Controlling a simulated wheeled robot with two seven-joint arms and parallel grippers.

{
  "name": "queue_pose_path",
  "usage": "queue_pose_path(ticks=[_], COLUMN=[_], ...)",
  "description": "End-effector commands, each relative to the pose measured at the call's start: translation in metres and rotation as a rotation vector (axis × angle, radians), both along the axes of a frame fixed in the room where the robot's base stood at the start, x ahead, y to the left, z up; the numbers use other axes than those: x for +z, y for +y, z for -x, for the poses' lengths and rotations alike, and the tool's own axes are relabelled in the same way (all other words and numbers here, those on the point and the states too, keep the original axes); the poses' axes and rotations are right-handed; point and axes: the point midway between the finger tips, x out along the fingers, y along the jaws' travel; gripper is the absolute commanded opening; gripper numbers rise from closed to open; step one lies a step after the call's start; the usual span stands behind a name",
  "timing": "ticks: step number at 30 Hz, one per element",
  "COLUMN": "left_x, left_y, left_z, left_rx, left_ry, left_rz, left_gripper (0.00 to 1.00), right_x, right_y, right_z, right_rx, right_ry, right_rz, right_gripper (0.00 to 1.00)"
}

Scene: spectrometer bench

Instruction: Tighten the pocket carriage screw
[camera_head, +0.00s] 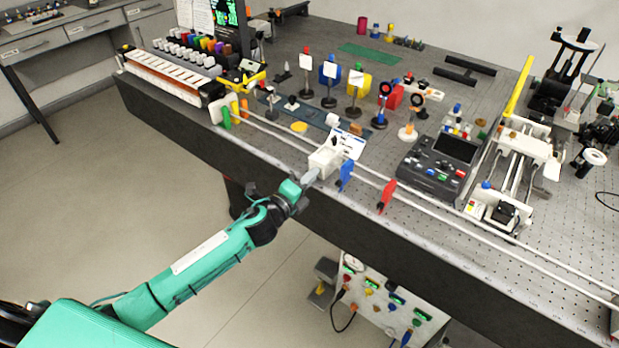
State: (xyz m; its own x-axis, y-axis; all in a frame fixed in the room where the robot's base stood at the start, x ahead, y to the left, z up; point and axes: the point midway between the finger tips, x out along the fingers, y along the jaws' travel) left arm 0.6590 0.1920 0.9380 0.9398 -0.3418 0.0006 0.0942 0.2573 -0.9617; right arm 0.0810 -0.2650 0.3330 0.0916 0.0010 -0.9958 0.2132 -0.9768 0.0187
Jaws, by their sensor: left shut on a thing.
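The pocket carriage (323,161) is a small white open box on the white rail at the bench's front edge. A white card with print stands just behind it. My left gripper (311,176) comes up from the lower left, with its grey fingers at the carriage's front side. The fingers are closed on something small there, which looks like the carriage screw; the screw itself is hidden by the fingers. My right gripper is out of view.
On the rail to the right stand a blue clamp (346,175) and a red clamp (387,195). Green and orange pieces stand on the rail's left part. Lens posts and a control box (438,165) stand behind.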

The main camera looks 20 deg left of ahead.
Motion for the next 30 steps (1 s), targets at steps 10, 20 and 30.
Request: queue_pose_path(ticks=[10, 20, 30], left_x=[-0.0008, -0.0007, -0.0012], left_y=[-0.0001, 0.0000, 0.0018], left_z=[0.0001, 0.0001, 0.0045], left_rx=[0.000, 0.000, 0.000], left_ry=[-0.006, -0.006, -0.006], left_rz=[-0.020, -0.019, -0.019], left_gripper=[0.00, 0.37, 0.37], right_x=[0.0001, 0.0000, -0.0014], right_y=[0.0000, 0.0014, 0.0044], right_z=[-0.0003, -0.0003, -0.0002], right_rx=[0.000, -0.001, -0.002], right_ry=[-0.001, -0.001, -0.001], right_rz=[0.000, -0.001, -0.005], right_gripper=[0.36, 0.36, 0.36])
